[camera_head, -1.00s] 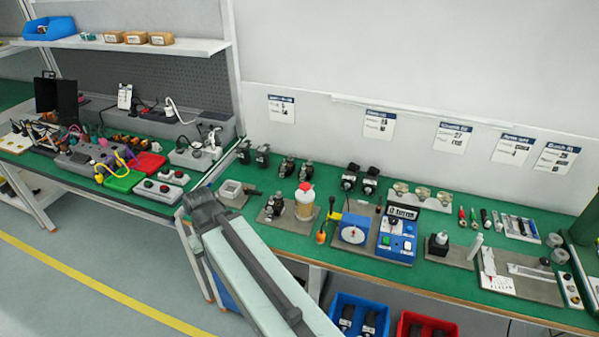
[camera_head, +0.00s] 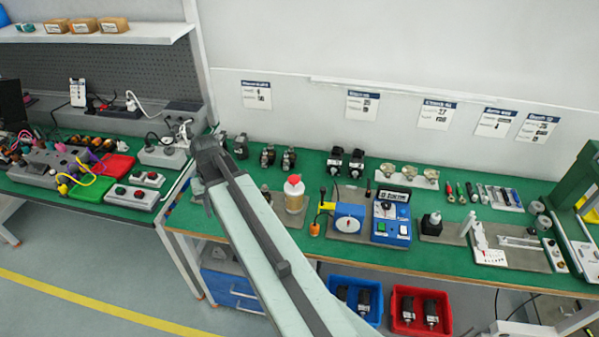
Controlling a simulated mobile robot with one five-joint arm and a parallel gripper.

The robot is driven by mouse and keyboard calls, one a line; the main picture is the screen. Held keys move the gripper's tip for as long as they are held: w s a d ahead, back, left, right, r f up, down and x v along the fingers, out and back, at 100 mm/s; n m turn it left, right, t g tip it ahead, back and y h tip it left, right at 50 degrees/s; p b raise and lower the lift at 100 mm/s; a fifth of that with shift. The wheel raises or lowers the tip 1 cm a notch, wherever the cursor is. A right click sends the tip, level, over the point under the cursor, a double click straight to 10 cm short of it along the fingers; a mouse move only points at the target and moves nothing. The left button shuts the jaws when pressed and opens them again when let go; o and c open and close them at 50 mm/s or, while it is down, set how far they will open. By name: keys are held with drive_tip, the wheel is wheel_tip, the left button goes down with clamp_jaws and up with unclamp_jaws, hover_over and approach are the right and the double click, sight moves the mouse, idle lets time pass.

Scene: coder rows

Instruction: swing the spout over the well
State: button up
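A grey unit with a thin silver curved fitting (camera_head: 177,138) stands at the right end of the left bench; it may be the spout, but it is too small to be sure. I cannot make out a well with certainty. My arm reaches up from the bottom of the picture, and its dark end (camera_head: 208,165) is over the left end of the right-hand green bench, apart in the picture from that fitting. My gripper's fingers cannot be told from the dark arm end. Part of the bench behind my arm is hidden.
The green bench (camera_head: 260,228) holds a red-capped bottle (camera_head: 294,195), a blue tester (camera_head: 391,218) and several fixtures. A blue bin (camera_head: 352,301) and a red bin (camera_head: 420,309) are below. A yellow line (camera_head: 95,304) crosses clear floor at left.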

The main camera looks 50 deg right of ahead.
drive_tip(key=d+r+m+p, duration=0.2)
drive_tip(key=d+r+m, duration=0.15)
drive_tip(key=d, duration=1.45)
drive_tip(key=s+d+r+m+t+p, duration=0.1)
drive_tip(key=s+d+m, duration=0.1)
drive_tip(key=s+d, duration=0.35)
drive_tip(key=s+d+m, duration=0.2)
drive_tip(key=s+d, duration=0.1)
drive_tip(key=d, duration=0.5)
drive_tip(key=f+b, duration=0.2)
drive_tip(key=w+f+b, duration=0.1)
drive_tip(key=f+b, duration=0.4)
drive_tip(key=shift+w+a+f+b, duration=0.15)
drive_tip(key=shift+a+f+b, duration=0.05)
drive_tip(key=shift+f+b, duration=0.15)
drive_tip(key=shift+r, duration=0.1)
clamp_jaws()
